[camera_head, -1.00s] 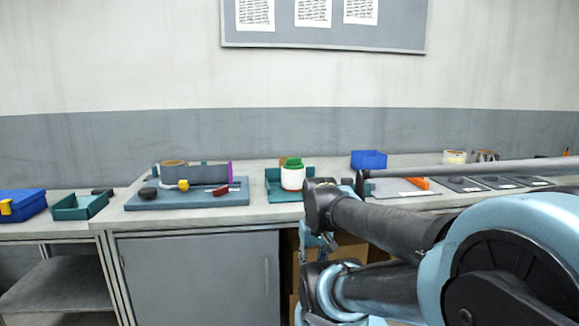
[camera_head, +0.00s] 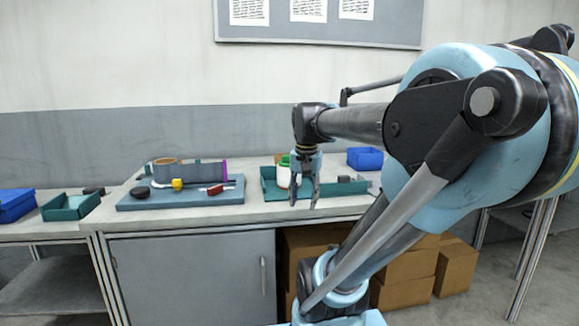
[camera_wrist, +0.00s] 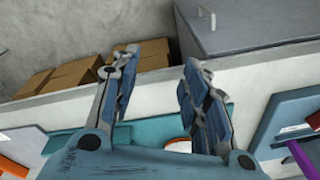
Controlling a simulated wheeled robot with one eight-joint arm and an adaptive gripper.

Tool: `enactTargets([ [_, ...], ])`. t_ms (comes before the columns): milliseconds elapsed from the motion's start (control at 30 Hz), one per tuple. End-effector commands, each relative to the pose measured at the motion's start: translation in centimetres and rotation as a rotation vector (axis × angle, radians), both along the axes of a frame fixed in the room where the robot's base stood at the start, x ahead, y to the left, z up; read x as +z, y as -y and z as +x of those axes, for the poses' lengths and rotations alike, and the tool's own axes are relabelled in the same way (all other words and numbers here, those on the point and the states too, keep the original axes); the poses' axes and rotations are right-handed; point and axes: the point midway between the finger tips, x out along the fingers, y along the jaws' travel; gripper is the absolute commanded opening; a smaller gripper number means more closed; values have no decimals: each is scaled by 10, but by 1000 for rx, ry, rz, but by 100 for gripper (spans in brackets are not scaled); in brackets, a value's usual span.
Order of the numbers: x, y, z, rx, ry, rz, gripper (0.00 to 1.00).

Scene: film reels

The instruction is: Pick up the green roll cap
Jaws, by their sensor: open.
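The green roll cap (camera_head: 284,160) shows beside my gripper in the head view, on top of a white roll (camera_head: 282,177) in a teal tray (camera_head: 269,187). My gripper (camera_head: 303,203) points down and hides part of the roll and cap. It is open and empty. In the wrist view, my gripper (camera_wrist: 153,75) has its two fingers spread, with the teal tray (camera_wrist: 150,131) behind them. A sliver of white and red roundish edge (camera_wrist: 178,144) shows at the gripper's base there. I cannot make out the green cap in the wrist view.
A blue-grey board (camera_head: 150,203) with a tape roll, a purple-edged part, and small yellow, red and black items lies left of the tray. A blue bin (camera_head: 365,158) stands behind right. Cardboard boxes (camera_head: 407,292) sit under the bench.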

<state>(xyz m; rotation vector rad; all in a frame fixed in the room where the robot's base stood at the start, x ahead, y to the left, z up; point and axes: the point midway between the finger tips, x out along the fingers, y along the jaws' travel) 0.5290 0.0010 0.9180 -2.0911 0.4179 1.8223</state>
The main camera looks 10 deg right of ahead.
Motion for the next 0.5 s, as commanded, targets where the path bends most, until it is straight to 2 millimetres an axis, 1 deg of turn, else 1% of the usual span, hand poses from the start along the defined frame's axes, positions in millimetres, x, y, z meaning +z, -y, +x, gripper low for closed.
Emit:
enactTargets([
  [33,20,0,16,-54,-8,8,42],
  [200,80,1,64,-269,-33,32,42],
  [267,99,2,81,-344,-42,40,42],
  [300,112,2,93,-395,-48,44,42],
  [367,130,2,110,-469,-57,51,42],
  [500,169,4,150,-648,-76,63,42],
])
